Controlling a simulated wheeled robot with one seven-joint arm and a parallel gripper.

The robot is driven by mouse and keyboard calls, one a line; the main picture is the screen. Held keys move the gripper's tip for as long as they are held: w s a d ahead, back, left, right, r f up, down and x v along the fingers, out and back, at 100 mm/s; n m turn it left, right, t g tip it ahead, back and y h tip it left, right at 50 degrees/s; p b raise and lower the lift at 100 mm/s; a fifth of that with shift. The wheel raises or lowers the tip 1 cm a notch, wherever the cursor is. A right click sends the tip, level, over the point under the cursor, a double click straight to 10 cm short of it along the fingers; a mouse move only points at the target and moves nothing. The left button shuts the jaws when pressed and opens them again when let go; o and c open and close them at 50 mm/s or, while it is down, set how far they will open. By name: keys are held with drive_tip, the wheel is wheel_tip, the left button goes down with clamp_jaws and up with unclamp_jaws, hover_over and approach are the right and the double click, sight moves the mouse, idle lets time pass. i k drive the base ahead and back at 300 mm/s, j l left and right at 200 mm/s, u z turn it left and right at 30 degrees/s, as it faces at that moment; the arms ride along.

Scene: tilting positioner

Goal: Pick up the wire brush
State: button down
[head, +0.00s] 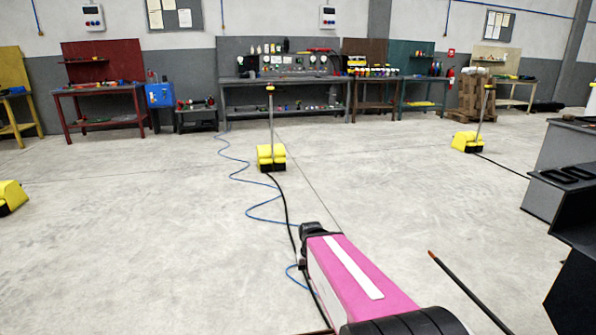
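I cannot make out a wire brush anywhere in the head view. The workbenches at the back hold many small items, too small to tell apart at this distance. A pink block with a white stripe, with dark parts at both ends, reaches in from the bottom; it may be part of my arm, but I cannot be sure. No gripper fingers can be made out.
A grey workbench (285,82) stands at the back centre, and a red one (100,89) left of it. A yellow floor unit with a pole (271,155) stands mid-floor, near a coiled blue hose (235,175). Dark equipment (572,205) stands at right. The left floor is mostly clear.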

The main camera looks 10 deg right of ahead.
sight(566, 117)
drive_tip(key=i+j+u, duration=0.25)
drive_tip(key=i, duration=0.6)
drive_tip(key=i+l+u, duration=0.15)
drive_tip(key=i+u, duration=0.15)
drive_tip(key=i, duration=0.55)
drive_tip(key=i+l+z, duration=0.2)
drive_tip(key=i+z, duration=1.05)
drive_tip(key=i+j+z, duration=0.4)
drive_tip(key=i+l+z, duration=0.25)
drive_tip(key=i+z, duration=0.15)
drive_tip(key=i+l+z, duration=0.1)
drive_tip(key=i+z, duration=0.7)
drive_tip(key=i, duration=0.2)
drive_tip(key=i+j+z, duration=0.25)
drive_tip(key=i+z, duration=0.55)
drive_tip(key=i, duration=2.05)
